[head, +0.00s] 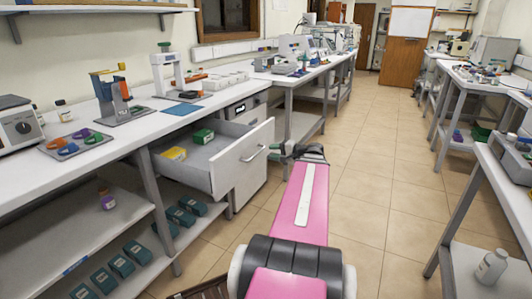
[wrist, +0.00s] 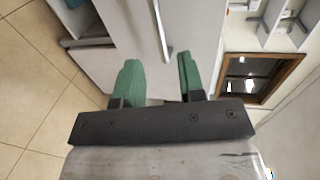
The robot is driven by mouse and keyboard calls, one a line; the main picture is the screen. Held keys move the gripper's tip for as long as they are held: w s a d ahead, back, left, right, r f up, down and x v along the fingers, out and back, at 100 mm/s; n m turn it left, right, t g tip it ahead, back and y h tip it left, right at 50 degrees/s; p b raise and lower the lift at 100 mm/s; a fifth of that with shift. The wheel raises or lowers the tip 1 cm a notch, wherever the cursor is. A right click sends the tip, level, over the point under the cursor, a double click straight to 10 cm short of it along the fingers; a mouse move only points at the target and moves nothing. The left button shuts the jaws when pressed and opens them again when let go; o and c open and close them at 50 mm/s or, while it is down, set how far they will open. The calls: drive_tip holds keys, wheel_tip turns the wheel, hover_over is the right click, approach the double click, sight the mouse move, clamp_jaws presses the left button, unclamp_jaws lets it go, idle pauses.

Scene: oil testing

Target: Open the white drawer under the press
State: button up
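The white drawer (head: 228,168) is pulled well out from under the left bench in the head view. It holds a green box (head: 203,137) and a yellow box (head: 174,153). Its metal bar handle (head: 254,153) is on the front panel and also shows in the wrist view (wrist: 162,30). My gripper (head: 275,148) is just in front of the handle. In the wrist view its green fingers (wrist: 160,75) are apart, with the handle ahead between their lines and nothing held. A white upright device (head: 170,72), perhaps the press, stands on the bench above.
The left bench (head: 55,175) also carries an orange and blue stand (head: 113,95) and a tray of coloured items (head: 77,144). Its lower shelf holds several teal boxes (head: 121,264). The tiled aisle (head: 375,185) is clear; another bench (head: 480,92) lines the right.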

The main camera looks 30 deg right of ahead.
drive_tip(key=shift+v, duration=1.6)
drive_tip(key=shift+a, duration=0.1)
